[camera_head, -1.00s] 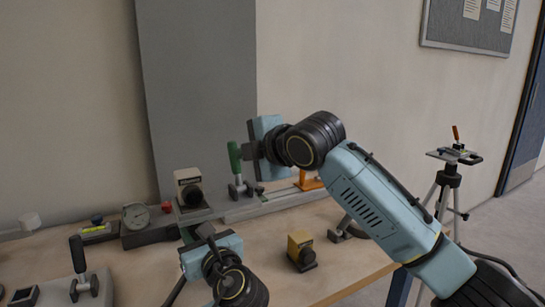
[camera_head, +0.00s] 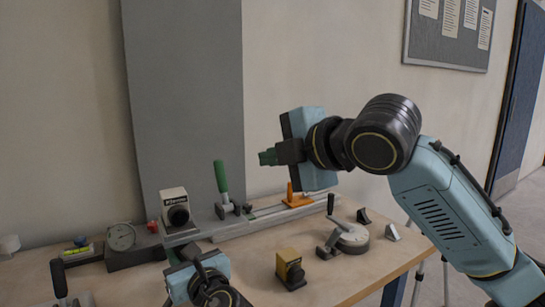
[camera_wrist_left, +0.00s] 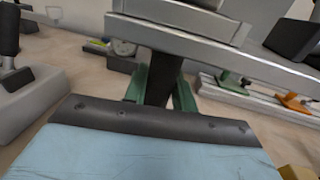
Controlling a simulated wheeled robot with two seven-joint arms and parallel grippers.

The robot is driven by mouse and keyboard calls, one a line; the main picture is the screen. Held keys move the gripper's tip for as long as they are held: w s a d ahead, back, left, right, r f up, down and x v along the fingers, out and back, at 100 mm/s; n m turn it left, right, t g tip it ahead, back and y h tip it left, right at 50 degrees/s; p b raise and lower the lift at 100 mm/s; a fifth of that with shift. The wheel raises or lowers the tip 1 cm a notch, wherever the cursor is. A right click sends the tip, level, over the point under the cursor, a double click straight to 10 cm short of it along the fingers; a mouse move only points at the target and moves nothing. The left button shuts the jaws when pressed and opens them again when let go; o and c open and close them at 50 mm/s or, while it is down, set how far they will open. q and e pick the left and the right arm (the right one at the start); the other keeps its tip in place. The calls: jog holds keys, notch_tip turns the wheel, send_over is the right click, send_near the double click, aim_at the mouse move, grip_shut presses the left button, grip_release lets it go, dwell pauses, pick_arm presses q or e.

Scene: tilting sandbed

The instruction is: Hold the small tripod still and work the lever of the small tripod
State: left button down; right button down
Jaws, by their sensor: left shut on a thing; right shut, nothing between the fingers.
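A grey plate (camera_head: 195,230) carries a white block (camera_head: 175,200) with a dark round front; this looks like the top of the small tripod. In the left wrist view my left gripper (camera_wrist_left: 160,90) has its green fingers shut around a dark post (camera_wrist_left: 162,75) below the grey plate (camera_wrist_left: 215,45). The foot of the post is hidden by the gripper, and I cannot make out the tripod's lever. My right gripper (camera_head: 268,157) is shut and empty, in the air to the right of an upright green handle (camera_head: 222,177) and apart from it.
A round dial gauge (camera_head: 121,237) stands left of the plate. An orange clamp (camera_head: 296,198) sits on a rail to the right. A yellow-topped block (camera_head: 290,268) and a round grey device with a lever (camera_head: 352,237) stand on the table (camera_head: 335,280). Bare tabletop lies between them.

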pick_arm(q)
jog(key=shift+f, duration=0.1)
jog(key=c, duration=1.1)
grip_release()
jog(key=shift+o, duration=0.2)
